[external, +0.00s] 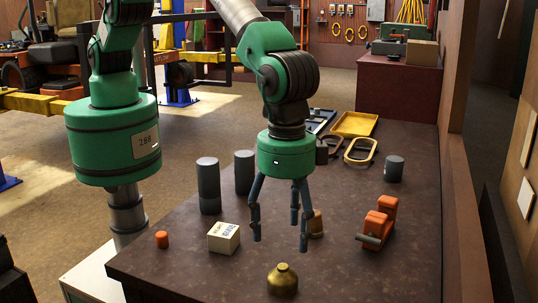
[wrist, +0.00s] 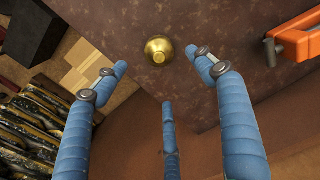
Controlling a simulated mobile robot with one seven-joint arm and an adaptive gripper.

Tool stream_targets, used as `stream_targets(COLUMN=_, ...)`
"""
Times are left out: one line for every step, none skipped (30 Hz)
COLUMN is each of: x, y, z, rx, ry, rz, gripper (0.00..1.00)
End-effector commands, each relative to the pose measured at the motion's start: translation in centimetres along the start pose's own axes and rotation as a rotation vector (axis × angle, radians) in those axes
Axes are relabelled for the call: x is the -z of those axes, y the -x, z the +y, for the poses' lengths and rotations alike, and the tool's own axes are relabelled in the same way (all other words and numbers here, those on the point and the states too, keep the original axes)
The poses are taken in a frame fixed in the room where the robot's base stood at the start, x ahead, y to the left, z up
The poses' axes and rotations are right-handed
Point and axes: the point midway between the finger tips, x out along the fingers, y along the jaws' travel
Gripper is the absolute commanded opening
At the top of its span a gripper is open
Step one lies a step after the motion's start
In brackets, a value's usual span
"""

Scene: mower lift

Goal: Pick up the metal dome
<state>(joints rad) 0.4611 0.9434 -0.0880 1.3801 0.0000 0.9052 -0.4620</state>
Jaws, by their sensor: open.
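The metal dome (external: 282,280) is brassy gold with a small knob on top. It sits on the dark tabletop near the front edge in the external view. In the wrist view the dome (wrist: 159,49) lies at the upper middle, between and just beyond the tips of the two side fingers. My gripper (external: 280,240) has three blue fingers, spread open and pointing down. It hangs above the table, a little behind the dome, and does not touch it. The wrist view shows my gripper (wrist: 158,72) empty.
On the table (external: 190,275) are a white box (external: 223,238), a small orange cylinder (external: 162,239), two dark cylinders (external: 208,185) at left, an orange tool (external: 378,222) at right, and a yellow tray (external: 354,124) at the back. The surface around the dome is clear.

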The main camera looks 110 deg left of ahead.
Motion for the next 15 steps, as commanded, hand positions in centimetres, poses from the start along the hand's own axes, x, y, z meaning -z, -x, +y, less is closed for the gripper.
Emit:
stream_targets(x=-0.1, y=-1.0, z=0.0, rx=0.001, ry=0.000, rz=-0.003, gripper=0.70)
stream_targets(x=-0.1, y=-1.4, z=0.0, rx=0.001, ry=0.000, rz=-0.003, gripper=0.70)
stream_targets(x=-0.1, y=-2.1, z=0.0, rx=0.001, ry=0.000, rz=-0.003, gripper=0.70)
stream_targets(x=-0.1, y=-2.5, z=-0.1, rx=0.001, ry=0.000, rz=-0.003, gripper=0.70)
stream_targets(x=-0.1, y=-3.0, z=0.0, rx=0.001, ry=0.000, rz=-0.002, gripper=0.70)
stream_targets(x=-0.1, y=-3.4, z=0.0, rx=0.001, ry=0.000, rz=-0.002, gripper=0.70)
stream_targets(x=-0.1, y=-3.7, z=0.0, rx=0.001, ry=0.000, rz=-0.002, gripper=0.70)
stream_targets(x=-0.1, y=-4.0, z=0.0, rx=0.001, ry=0.000, rz=-0.002, gripper=0.70)
stream_targets(x=-0.1, y=-4.4, z=0.0, rx=0.001, ry=0.000, rz=-0.002, gripper=0.70)
stream_targets(x=-0.1, y=-4.6, z=0.0, rx=0.001, ry=0.000, rz=-0.002, gripper=0.70)
stream_targets(x=-0.1, y=-4.7, z=0.0, rx=0.001, ry=0.000, rz=-0.001, gripper=0.70)
stream_targets(x=-0.1, y=-4.9, z=0.0, rx=0.001, ry=0.000, rz=-0.001, gripper=0.70)
stream_targets(x=0.0, y=-4.9, z=0.0, rx=0.000, ry=0.000, rz=-0.001, gripper=0.70)
stream_targets(x=0.0, y=-5.0, z=0.0, rx=0.000, ry=0.000, rz=0.000, gripper=0.70)
stream_targets(x=0.0, y=-5.0, z=0.0, rx=0.000, ry=0.000, rz=0.000, gripper=0.70)
